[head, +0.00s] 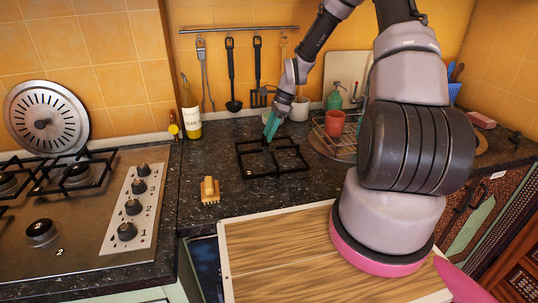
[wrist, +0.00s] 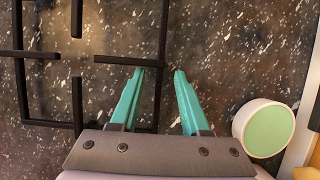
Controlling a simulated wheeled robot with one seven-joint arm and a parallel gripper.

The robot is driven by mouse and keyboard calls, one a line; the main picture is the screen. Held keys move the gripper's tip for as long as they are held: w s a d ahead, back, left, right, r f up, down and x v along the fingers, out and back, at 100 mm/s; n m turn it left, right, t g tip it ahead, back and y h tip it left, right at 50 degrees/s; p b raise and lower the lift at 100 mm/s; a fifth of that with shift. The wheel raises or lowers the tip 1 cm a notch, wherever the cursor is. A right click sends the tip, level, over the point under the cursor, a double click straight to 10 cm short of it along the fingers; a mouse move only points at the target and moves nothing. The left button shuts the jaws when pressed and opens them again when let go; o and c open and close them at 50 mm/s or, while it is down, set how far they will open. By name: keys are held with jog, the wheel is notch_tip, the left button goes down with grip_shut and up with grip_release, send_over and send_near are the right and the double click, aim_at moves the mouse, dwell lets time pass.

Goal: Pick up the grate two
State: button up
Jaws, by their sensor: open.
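A black square grate (head: 276,174) lies flat on the dark speckled counter, right of the stove. It also fills the left of the wrist view (wrist: 128,60), where its right-hand bar runs between my fingertips. My gripper (head: 268,136) is open and empty, pointing down at the grate's far side. In the wrist view its teal fingers (wrist: 158,71) stand apart on either side of that bar. I cannot tell how far above the bar they are. Another black grate (head: 75,186) sits over burners on the stove at left.
A yellowish block-like object (head: 210,190) lies left of the grate. A bottle (head: 190,110) stands by the wall. A white cup (head: 299,108) stands right of the gripper, and a rack with a red mug (head: 334,123) lies further right. A wooden board (head: 270,250) is in front.

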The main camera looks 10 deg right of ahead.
jog(key=shift+a+f, duration=0.25)
jog(key=shift+f, duration=0.45)
grip_shut()
dwell(0.9)
